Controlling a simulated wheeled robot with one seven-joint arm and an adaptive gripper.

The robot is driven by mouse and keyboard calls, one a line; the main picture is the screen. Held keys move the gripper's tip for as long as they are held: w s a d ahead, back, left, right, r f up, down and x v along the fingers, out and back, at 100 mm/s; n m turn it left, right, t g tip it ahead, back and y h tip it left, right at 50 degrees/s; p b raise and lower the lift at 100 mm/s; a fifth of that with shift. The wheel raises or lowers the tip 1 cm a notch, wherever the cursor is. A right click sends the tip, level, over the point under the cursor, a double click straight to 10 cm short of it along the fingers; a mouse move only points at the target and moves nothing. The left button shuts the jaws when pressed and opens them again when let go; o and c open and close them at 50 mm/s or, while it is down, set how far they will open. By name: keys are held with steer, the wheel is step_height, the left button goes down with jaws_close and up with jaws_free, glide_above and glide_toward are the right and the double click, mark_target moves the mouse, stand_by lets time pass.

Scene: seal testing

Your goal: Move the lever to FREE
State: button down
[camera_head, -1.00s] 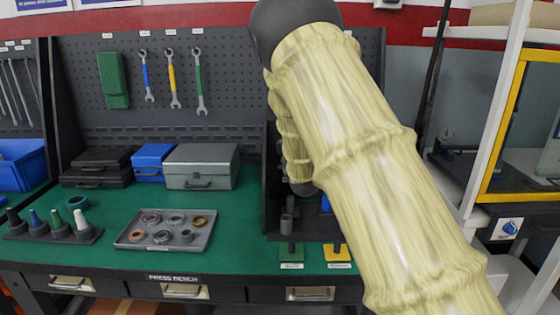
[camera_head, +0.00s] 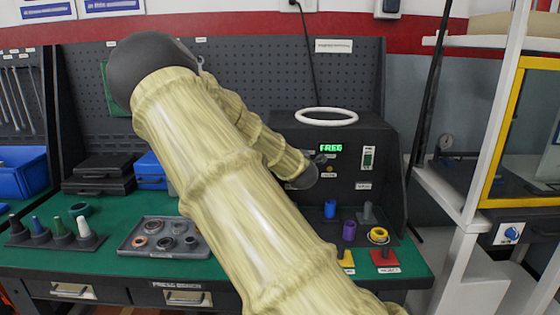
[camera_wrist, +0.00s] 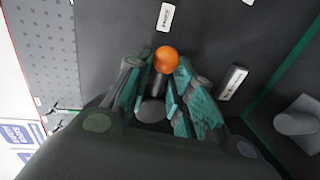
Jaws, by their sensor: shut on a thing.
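The lever has an orange round knob (camera_wrist: 167,60) on a grey stem in the wrist view. My gripper (camera_wrist: 160,82) has teal finger pads on both sides of the stem, just below the knob, and is shut on the lever. The dark test unit (camera_head: 350,150) stands at the right of the bench in the head view. Its green display (camera_head: 331,148) reads FREE. In the head view my arm covers the left side of the unit, and the lever is hidden there.
A white ring (camera_head: 326,117) lies on top of the unit. A grey tray (camera_head: 163,238) of seals is on the green bench, left of my arm.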

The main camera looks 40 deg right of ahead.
steer(key=shift+f, duration=0.1)
stand_by(0.5)
steer(key=c, duration=1.5)
jaws_free()
steer(key=shift+w, duration=0.1)
steer(key=shift+a, duration=0.15)
steer(key=v, duration=1.1)
steer(key=shift+s+a, duration=0.25)
steer(key=shift+s, duration=0.05)
